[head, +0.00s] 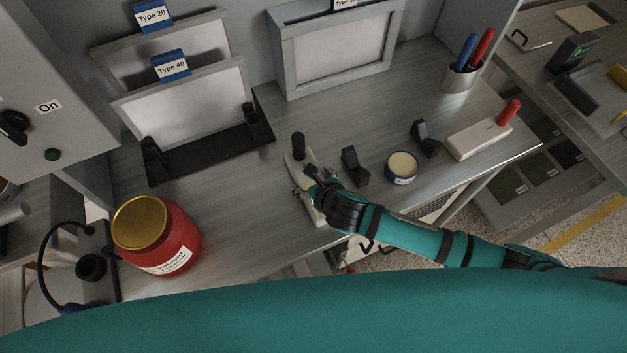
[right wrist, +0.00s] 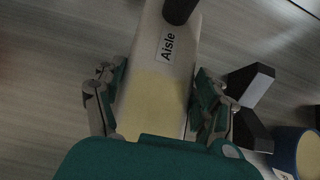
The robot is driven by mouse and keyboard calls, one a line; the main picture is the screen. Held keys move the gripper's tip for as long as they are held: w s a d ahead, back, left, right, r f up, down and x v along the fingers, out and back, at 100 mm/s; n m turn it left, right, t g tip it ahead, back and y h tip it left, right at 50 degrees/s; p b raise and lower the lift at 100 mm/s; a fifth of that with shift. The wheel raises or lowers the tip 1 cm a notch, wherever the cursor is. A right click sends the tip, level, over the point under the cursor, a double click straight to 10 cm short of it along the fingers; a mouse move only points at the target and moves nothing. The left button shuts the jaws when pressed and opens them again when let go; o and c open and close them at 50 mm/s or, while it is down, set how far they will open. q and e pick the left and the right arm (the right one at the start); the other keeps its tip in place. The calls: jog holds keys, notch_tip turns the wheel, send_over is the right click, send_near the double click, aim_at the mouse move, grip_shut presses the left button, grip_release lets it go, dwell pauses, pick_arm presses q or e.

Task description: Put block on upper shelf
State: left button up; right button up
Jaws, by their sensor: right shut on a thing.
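A cream block labelled "Aisle" with a black knob (head: 300,165) is near the middle of the worktop in the head view. It also fills the middle of the right wrist view (right wrist: 160,100). My right gripper (head: 311,190) is shut on it, with one finger on each long side. I cannot tell whether the block touches the worktop. Another pale block with a red knob (head: 478,139) lies on the worktop at the right. My left gripper is not in view. No upper shelf can be clearly made out.
Two black holders (head: 354,167) and a round blue tin (head: 402,168) stand just right of my right gripper. A red jar (head: 158,236) is at the left. Framed panels (head: 335,52), a black rack (head: 208,152) and a pen cup (head: 459,79) stand farther back.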

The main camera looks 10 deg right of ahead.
jog(key=o, duration=1.3)
jog(key=shift+f, duration=0.1)
jog(key=o, duration=0.4)
jog(key=shift+o, duration=0.2)
